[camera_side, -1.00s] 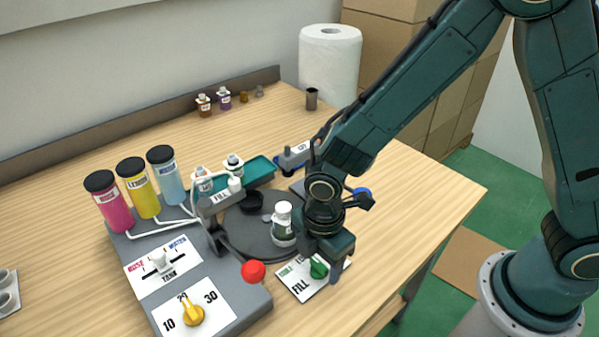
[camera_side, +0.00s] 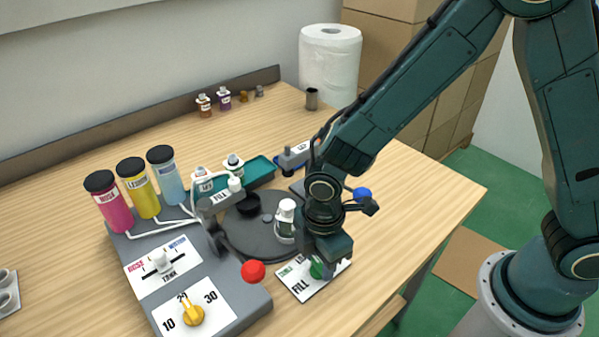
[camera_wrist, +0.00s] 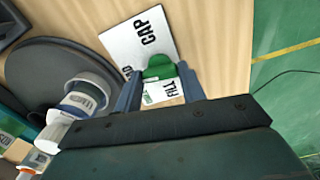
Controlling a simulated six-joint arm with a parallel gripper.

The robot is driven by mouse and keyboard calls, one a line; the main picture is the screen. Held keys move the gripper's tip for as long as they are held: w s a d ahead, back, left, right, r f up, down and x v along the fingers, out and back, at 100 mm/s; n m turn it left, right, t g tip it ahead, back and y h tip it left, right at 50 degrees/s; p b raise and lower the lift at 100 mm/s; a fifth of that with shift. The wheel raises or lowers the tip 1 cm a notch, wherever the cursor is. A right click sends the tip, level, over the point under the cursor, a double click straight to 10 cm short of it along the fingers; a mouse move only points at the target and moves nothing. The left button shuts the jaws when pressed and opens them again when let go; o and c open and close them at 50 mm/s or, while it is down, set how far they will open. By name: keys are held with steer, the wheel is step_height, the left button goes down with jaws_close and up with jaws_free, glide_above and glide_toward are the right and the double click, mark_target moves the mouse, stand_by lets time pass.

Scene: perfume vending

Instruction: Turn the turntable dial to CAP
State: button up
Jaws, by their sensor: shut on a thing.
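The green turntable dial (camera_side: 316,270) sits on a white label card (camera_side: 297,285) at the front right of the machine. In the wrist view the dial (camera_wrist: 160,69) lies between the two fingers of my gripper (camera_wrist: 160,84), which is shut on it. The card (camera_wrist: 123,42) shows the words CAP and FILL and a partly hidden third label. Which label the dial points at is hard to tell. The dark round turntable (camera_side: 250,236) carries a white-capped bottle (camera_side: 286,220), close to the left of my gripper.
A red ball-shaped knob (camera_side: 253,271) and a yellow dial (camera_side: 192,314) are left of the card. Pink, yellow and blue tanks (camera_side: 145,188) stand at the back left of the machine. A paper roll (camera_side: 330,60) stands behind.

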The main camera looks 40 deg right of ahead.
steer(key=m, duration=1.2)
steer(key=shift+m, duration=2.1)
steer(key=o, duration=1)
steer(key=shift+r, duration=0.15)
